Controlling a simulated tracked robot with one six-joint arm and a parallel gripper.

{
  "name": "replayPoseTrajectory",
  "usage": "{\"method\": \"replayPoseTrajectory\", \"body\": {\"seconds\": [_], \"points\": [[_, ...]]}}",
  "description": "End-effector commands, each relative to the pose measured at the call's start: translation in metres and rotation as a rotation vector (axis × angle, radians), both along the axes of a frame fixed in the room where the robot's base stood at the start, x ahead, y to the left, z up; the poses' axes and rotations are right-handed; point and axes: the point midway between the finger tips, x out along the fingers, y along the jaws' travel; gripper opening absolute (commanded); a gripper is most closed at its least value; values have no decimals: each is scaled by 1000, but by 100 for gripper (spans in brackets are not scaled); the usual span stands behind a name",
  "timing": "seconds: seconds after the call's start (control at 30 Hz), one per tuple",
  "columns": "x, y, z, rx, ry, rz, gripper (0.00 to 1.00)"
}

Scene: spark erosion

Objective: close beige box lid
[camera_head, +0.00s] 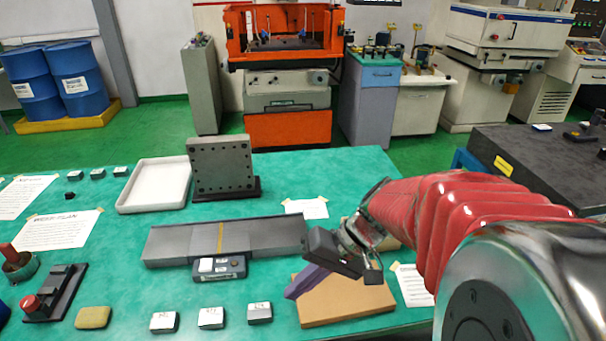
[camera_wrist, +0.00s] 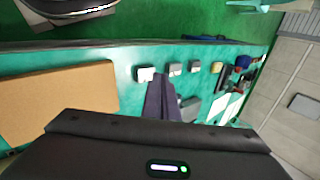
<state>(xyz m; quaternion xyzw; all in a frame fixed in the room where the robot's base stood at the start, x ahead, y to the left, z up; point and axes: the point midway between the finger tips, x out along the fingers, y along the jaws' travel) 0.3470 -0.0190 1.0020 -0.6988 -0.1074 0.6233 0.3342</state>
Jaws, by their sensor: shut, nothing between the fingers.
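A flat tan-beige panel (camera_head: 345,302), which looks like part of the beige box, lies on the green table at the front right. Another beige piece (camera_head: 388,240) shows just behind my wrist, mostly hidden by my arm. I cannot tell which is lid and which is body. My gripper (camera_head: 296,291) has purple fingers, shut and empty, above the panel's left edge and pointing down to the left. In the wrist view the panel (camera_wrist: 62,97) lies left of my gripper (camera_wrist: 160,88), apart from the fingers in that picture.
Small labelled blocks (camera_head: 211,318) stand in a row along the front, left of the panel. A long grey metal rail (camera_head: 180,243) and a white tray (camera_head: 155,186) lie further left. A drilled plate (camera_head: 220,167) stands upright. Clear green table lies around the papers.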

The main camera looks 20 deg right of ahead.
Motion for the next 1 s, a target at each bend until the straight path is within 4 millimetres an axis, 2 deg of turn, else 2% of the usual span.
{"method": "replayPoseTrajectory", "body": {"seconds": [0.27,0.47,0.77,1.0], "points": [[35,-38,-13,255,-57,-159,0],[59,-82,-21,409,-156,-302,0],[78,-174,-42,572,-363,-564,0],[69,-266,-69,623,-562,-812,0]]}}
